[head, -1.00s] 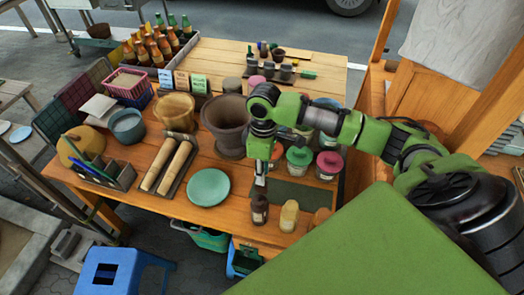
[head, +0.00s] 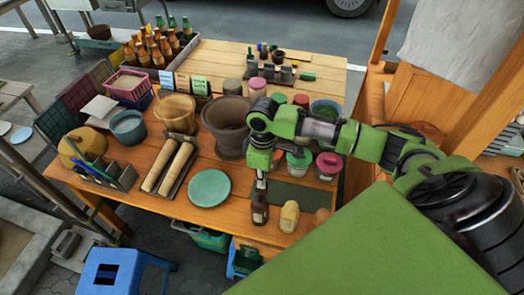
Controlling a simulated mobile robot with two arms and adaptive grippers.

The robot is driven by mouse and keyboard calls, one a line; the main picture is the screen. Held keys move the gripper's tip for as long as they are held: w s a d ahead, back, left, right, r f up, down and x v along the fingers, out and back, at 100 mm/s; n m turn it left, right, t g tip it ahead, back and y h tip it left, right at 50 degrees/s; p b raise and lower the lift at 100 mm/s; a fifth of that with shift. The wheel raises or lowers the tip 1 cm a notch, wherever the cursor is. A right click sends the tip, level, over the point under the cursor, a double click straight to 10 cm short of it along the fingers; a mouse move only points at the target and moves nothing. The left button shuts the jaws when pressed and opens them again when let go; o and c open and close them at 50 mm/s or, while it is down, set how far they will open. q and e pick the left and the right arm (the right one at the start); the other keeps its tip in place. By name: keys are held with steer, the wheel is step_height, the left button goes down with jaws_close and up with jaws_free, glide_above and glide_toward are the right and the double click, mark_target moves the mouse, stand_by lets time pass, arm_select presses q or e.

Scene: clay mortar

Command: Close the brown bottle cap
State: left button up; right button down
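A brown bottle (head: 260,212) stands upright near the front edge of the wooden table, with a dark top. My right gripper (head: 261,184) points down directly above the bottle, its fingertips close to the bottle's top. Whether it touches the cap, and whether its fingers are open or shut, is too small to tell. The cap itself cannot be made out apart from the bottle's dark top. My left gripper is not in view.
A yellowish bottle (head: 289,217) stands close to the right of the brown one. A teal plate (head: 209,188) lies to the left, a large clay mortar (head: 227,125) and lidded jars (head: 298,162) behind. A dark green mat (head: 292,193) lies behind the bottles.

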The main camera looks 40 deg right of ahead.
steer(key=shift+s+a, duration=0.15)
steer(key=shift+a, duration=0.05)
steer(key=shift+s+a+t+h, duration=0.3)
steer(key=shift+a+t+h, duration=0.05)
steer(key=shift+t+h, duration=0.25)
steer(key=a+t+h, duration=0.1)
steer(key=s+t+h, duration=0.1)
steer(key=shift+s+a+f+h, duration=0.2)
steer(key=shift+s+a+h, duration=0.1)
steer(key=shift+a, duration=0.1)
steer(key=shift+s+a+f+t+h, duration=0.25)
steer(key=shift+a+t+h, duration=0.05)
steer(key=shift+t+h, duration=0.25)
steer(key=shift+s+a+f+t+h, duration=0.3)
steer(key=shift+t+h, duration=0.15)
steer(key=shift+h, duration=0.1)
arm_select(q)
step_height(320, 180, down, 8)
steer(key=b, duration=0.8)
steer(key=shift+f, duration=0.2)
arm_select(e)
step_height(320, 180, down, 6)
steer(key=s+a+t+h, duration=0.1)
steer(key=a+t+h, duration=0.1)
steer(key=t+h, duration=0.4)
steer(key=shift+s+r+t+h, duration=0.2)
steer(key=shift+s+t+h, duration=0.2)
steer(key=shift+h, duration=0.8)
